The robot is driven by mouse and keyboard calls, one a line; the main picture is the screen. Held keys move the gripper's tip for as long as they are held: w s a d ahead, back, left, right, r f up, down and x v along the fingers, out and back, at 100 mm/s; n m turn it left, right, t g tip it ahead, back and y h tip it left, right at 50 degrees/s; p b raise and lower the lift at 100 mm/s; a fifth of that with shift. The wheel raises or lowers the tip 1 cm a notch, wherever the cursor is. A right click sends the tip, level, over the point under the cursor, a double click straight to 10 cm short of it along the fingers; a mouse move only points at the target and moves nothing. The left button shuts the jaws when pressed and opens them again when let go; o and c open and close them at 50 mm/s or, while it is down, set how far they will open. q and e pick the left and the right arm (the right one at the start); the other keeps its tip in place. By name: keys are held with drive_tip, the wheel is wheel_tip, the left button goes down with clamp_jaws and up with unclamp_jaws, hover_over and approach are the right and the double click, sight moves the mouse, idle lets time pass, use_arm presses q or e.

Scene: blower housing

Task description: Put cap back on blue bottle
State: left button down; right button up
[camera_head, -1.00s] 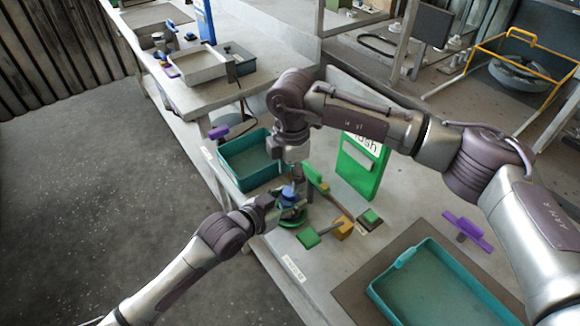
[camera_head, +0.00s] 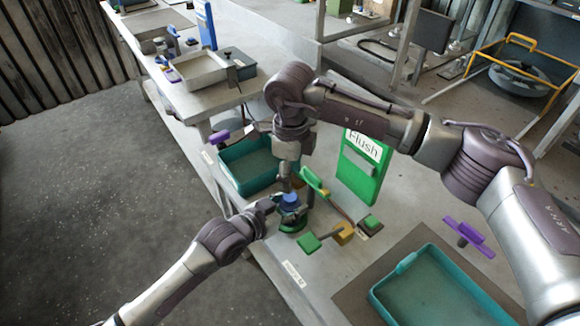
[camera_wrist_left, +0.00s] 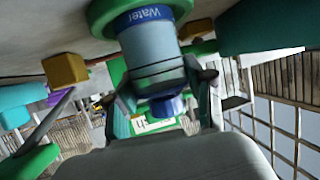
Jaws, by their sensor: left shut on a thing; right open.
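The bottle stands on the table in a green round base (camera_head: 293,226). In the left wrist view it appears upside down, as a grey bottle (camera_wrist_left: 152,62) with a blue "Water" band. A blue cap (camera_head: 290,198) is at its top; it also shows in the left wrist view (camera_wrist_left: 168,106). Whether it is fully seated cannot be told. My left gripper (camera_head: 284,210) is shut around the bottle's upper part, just below the cap. My right gripper (camera_head: 289,184) is open, pointing down close above the cap.
A teal tray (camera_head: 226,180) lies behind the bottle. A green "Flush" board (camera_head: 357,178) stands to the right. A green-ended lever (camera_head: 308,243) with a yellow block (camera_head: 343,233) is close by. Another teal tray (camera_head: 398,268) lies at front right.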

sight(290, 197)
drive_tip(key=n, duration=0.4)
drive_tip(key=shift+r+n, duration=0.2)
drive_tip(key=shift+n, duration=0.2)
drive_tip(key=n, duration=0.4)
drive_tip(key=shift+r+n, duration=0.2)
drive_tip(key=shift+n, duration=0.2)
drive_tip(key=n, duration=0.4)
drive_tip(key=shift+r, duration=0.15)
drive_tip(key=n, duration=0.6)
drive_tip(key=shift+r+n, duration=0.25)
drive_tip(key=shift+n, duration=0.05)
drive_tip(key=shift+f, duration=4.05)
